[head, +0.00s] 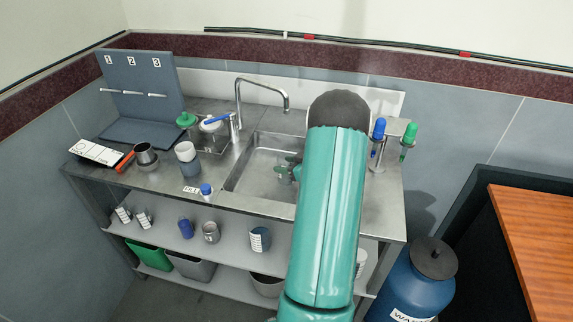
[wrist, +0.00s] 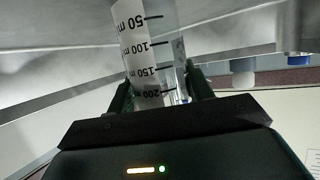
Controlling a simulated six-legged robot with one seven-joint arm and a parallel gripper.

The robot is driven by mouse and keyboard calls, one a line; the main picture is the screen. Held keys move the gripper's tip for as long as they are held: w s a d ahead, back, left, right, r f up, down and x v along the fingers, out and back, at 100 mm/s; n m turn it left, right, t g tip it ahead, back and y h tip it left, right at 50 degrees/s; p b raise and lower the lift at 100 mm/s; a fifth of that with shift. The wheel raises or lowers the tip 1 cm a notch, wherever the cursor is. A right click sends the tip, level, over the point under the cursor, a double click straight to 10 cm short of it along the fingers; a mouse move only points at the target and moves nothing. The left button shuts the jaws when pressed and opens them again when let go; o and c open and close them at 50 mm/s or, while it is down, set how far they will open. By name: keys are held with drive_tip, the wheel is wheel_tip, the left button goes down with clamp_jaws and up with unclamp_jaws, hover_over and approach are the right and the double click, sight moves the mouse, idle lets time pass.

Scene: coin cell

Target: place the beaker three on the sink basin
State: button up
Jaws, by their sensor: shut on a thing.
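My gripper (wrist: 160,93) is shut on a clear beaker (wrist: 142,45) with a white scale strip reading 50 to 200 ml. I cannot read a number three on it. In the head view my gripper (head: 294,168) shows at the sink basin (head: 257,158), partly hidden by my teal arm. The held beaker is hard to make out there. In the wrist view metal surfaces lie close to the beaker's far end; I cannot tell whether it touches the basin floor.
A tap (head: 238,108) rises behind the basin's left side. Blue and green-topped tools (head: 379,130) stand at the right. A blue waste drum (head: 415,280) is on the floor.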

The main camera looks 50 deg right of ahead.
drive_tip(key=o, duration=1)
drive_tip(key=shift+s+r, duration=0.2)
drive_tip(key=shift+r, duration=0.05)
drive_tip(key=v, duration=0.7)
drive_tip(key=w+a+r+g+h, duration=0.1)
drive_tip(key=w+a+r+h, duration=0.3)
drive_tip(key=w+r, duration=0.75)
drive_tip(key=a+r+m+g+h, duration=0.2)
drive_tip(key=a+r, duration=0.8)
drive_tip(key=s+a+r+g+y, duration=0.1)
drive_tip(key=s+a+r, duration=0.15)
drive_tip(key=a, duration=0.65)
drive_tip(key=s+a+r+g, duration=0.1)
drive_tip(key=s+a, duration=0.2)
drive_tip(key=a, duration=0.6)
drive_tip(key=s+a+f+g+y, duration=0.1)
drive_tip(key=s+a, duration=0.3)
drive_tip(key=a, duration=0.1)
drive_tip(key=s+a+n+g+y, duration=0.1)
drive_tip(key=s+a+y, duration=0.1)
drive_tip(key=s+a, duration=0.2)
drive_tip(key=s+a+f+g+y, duration=0.1)
drive_tip(key=s+a, duration=0.4)
drive_tip(key=a, duration=0.3)
drive_tip(key=shift+s+f+n+y, duration=0.1)
drive_tip(key=shift+f+n+y, duration=0.2)
drive_tip(key=shift+n+y, duration=0.1)
